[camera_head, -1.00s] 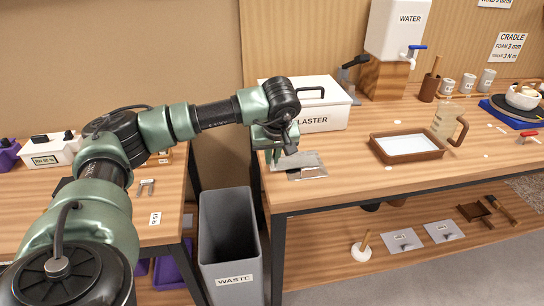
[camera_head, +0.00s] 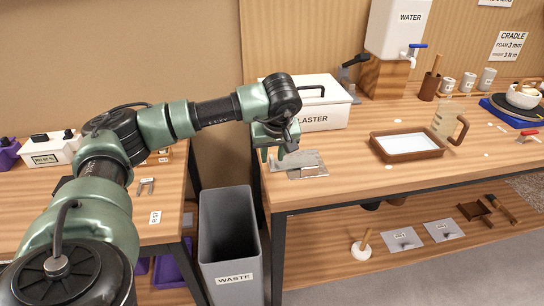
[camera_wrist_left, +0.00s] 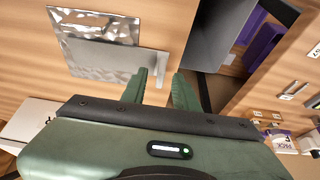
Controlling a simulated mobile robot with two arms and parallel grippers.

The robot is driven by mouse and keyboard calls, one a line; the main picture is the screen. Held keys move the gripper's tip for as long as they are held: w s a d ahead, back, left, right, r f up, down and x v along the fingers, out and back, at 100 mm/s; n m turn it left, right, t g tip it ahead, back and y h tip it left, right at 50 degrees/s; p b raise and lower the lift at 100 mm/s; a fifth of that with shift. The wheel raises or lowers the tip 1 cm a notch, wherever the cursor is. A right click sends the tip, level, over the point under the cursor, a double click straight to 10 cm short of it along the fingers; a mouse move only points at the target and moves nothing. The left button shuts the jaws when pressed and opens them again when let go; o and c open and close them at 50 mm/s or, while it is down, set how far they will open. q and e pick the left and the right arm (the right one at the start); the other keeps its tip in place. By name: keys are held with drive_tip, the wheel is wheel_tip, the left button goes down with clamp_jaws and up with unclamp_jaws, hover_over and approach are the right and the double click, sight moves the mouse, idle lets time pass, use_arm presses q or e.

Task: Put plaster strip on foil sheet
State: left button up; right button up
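A shiny, crinkled foil sheet (camera_wrist_left: 97,24) lies on the table near its left edge; it also shows in the head view (camera_head: 312,172). A flat, matte grey piece, which looks like the plaster strip (camera_wrist_left: 108,60), lies over part of the foil, with crinkled foil showing beyond its edge in the wrist view. It appears in the head view as a pale grey patch (camera_head: 305,158). My right gripper is not in view.
A white plaster box (camera_head: 330,110) stands behind the gripper. A grey waste bin (camera_head: 228,225) stands in the gap between the tables. A brown-rimmed water tray (camera_head: 407,157) and a jug (camera_head: 445,122) are to the right. The tabletop in front of the tray is largely clear.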

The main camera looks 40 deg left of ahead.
use_arm(q)
drive_tip(key=v, duration=1.1)
drive_tip(key=shift+b, duration=0.35)
